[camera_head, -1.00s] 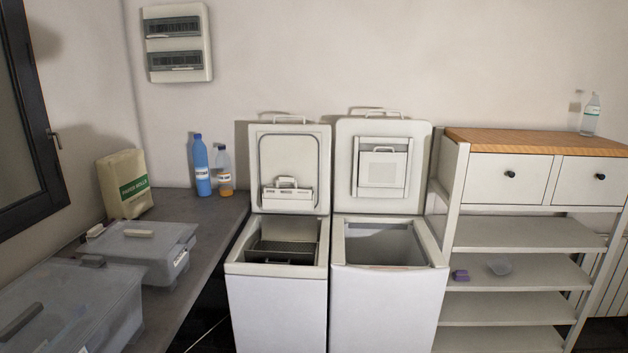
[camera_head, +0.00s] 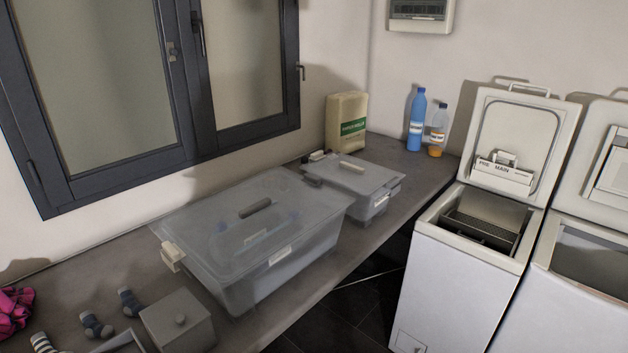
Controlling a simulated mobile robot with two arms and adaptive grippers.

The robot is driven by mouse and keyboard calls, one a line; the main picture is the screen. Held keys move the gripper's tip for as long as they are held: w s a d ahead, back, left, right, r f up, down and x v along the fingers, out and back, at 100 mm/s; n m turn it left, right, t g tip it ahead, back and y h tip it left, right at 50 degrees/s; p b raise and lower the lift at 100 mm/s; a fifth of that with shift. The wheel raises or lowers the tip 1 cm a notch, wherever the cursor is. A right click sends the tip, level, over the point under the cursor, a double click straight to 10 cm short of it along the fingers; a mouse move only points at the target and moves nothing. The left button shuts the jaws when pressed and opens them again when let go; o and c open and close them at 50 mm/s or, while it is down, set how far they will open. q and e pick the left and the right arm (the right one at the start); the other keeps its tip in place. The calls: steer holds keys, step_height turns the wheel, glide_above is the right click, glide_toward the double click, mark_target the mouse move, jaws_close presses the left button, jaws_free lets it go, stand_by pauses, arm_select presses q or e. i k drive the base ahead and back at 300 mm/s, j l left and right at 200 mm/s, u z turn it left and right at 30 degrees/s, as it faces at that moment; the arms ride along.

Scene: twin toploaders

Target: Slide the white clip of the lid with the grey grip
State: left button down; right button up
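The larger clear plastic box (camera_head: 285,275) stands on the grey counter with its translucent lid (camera_head: 205,212) on. The lid carries a dark grey grip (camera_head: 255,208). A white clip (camera_head: 172,257) sits at the lid's left end, on the near edge. A smaller clear box (camera_head: 378,203) stands behind it to the right; its lid (camera_head: 385,178) has a cream grip (camera_head: 351,166). A small dark and pale fitting (camera_head: 316,156) shows at that lid's far left. Neither of my grippers is in view.
A paper sack (camera_head: 346,122) and bottles (camera_head: 417,120) stand at the back. Open toploaders (camera_head: 445,285) stand right, beyond a dark floor gap.

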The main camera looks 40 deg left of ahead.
mark_target(171, 253)
steer(key=u, duration=2.05)
